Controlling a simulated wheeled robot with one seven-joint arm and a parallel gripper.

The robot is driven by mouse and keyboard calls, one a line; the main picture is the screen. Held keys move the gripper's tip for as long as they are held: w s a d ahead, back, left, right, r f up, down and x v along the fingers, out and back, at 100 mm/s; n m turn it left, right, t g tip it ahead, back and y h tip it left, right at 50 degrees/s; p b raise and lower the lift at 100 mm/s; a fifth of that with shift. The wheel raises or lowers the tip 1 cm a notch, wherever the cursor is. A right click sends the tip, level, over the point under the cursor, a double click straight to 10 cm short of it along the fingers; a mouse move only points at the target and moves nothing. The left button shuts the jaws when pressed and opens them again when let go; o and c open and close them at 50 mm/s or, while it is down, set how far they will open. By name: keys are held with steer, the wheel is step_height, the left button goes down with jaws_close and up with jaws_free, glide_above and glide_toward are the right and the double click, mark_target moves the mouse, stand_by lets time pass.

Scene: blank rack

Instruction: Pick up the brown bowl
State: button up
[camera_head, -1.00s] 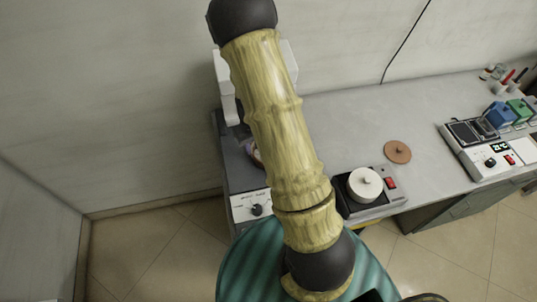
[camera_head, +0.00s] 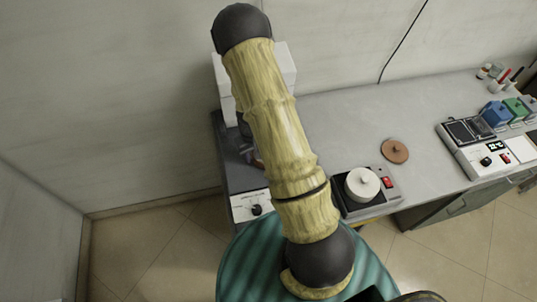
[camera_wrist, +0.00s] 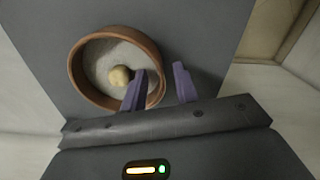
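The brown bowl (camera_wrist: 77,72) shows in the wrist view, on a dark grey surface. It has a brown rim and wall, a pale inside and a small round tan thing in it. My gripper (camera_wrist: 159,71) is open, with two purple fingers. In the picture the left finger overlaps the bowl's inside, and the right finger is beyond its right rim, with the rim between them. I cannot tell whether they touch it. In the head view my arm hides the gripper and nearly all of that spot; only a small brownish patch (camera_head: 257,161) shows beside the arm.
A round brown disc with a knob (camera_head: 395,151) lies on the grey counter. A hotplate device (camera_head: 389,183) with a white lidded pot (camera_head: 362,184) stands right of my arm. A white box-like device (camera_head: 285,62) stands behind it. The middle counter is clear.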

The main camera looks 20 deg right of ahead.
steer(key=shift+a, duration=0.1)
jaws_close()
steer(key=shift+r, duration=0.1)
steer(key=shift+w+r, duration=0.1)
steer(key=shift+r, duration=0.4)
step_height(320, 180, up, 9)
steer(key=b, duration=0.1)
steer(key=shift+b, duration=0.4)
